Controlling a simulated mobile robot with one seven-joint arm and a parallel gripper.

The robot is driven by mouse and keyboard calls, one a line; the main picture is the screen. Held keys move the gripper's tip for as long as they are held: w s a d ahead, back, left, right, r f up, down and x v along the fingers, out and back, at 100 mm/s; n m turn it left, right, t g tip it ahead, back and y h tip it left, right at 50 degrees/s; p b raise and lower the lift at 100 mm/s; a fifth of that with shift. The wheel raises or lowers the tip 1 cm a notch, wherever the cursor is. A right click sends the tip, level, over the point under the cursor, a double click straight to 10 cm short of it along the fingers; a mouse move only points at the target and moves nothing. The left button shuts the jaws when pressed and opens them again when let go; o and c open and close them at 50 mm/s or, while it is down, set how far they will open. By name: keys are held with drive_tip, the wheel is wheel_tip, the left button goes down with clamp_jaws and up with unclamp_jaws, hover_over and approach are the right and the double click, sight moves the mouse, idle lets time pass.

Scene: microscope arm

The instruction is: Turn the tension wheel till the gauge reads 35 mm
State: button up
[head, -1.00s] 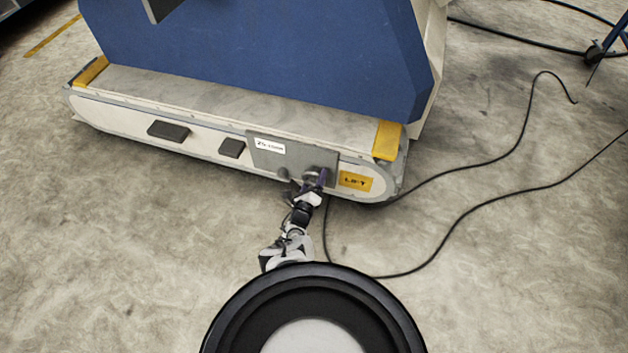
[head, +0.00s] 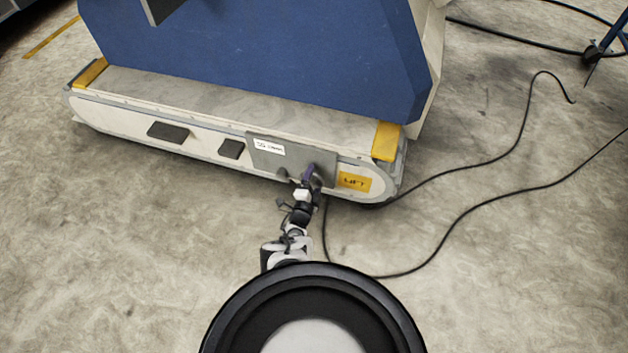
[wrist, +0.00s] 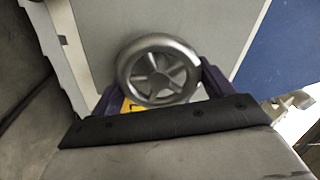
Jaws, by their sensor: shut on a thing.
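The tension wheel (wrist: 158,70) is a silvery five-spoked handwheel on a grey panel, seen in the wrist view between the two purple fingers of my gripper (head: 312,174). My gripper is shut on the wheel. In the head view the wheel is mostly hidden behind my gripper, at the right part of the grey plate (head: 262,163) on the machine's low base. A small white readout strip (head: 270,149) on that plate carries dark marks, possibly the gauge; they are too small and blurred to read surely.
The long pale base (head: 200,150) carries a blue housing (head: 260,50) and yellow end blocks (head: 386,140). A yellow label (head: 354,181) sits right of my gripper, a small knob (head: 283,173) left of it. Black cables (head: 465,203) lie on the floor to the right. The floor at left is clear.

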drive_tip(key=shift+r+n, duration=0.1)
drive_tip(key=shift+n, duration=1.5)
drive_tip(key=shift+w, duration=0.1)
drive_tip(key=o, duration=0.9)
drive_tip(key=shift+o, duration=0.2)
